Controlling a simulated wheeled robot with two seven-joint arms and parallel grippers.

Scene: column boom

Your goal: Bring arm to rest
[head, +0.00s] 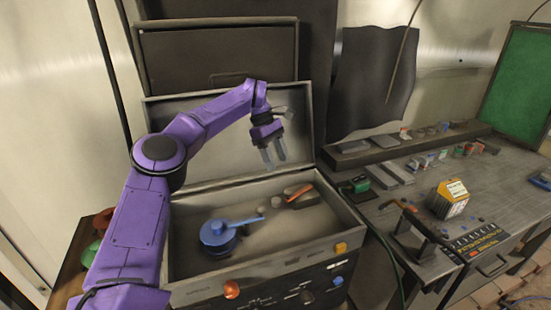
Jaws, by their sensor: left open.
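My left arm is purple and comes in from the lower left, bent at a dark round elbow joint. My left gripper (273,157) hangs fingers-down above the open grey case. Its two fingers are apart and nothing shows between them. The gripper is in front of the case's raised lid and apart from the things inside. My right gripper is not in the picture.
The open case (344,221) holds a blue round thing with a handle (213,233) and an orange-and-dark tool (299,193). The workbench (412,190) at right carries a yellow box (450,199), a dark frame-like tool (418,240) and several small parts.

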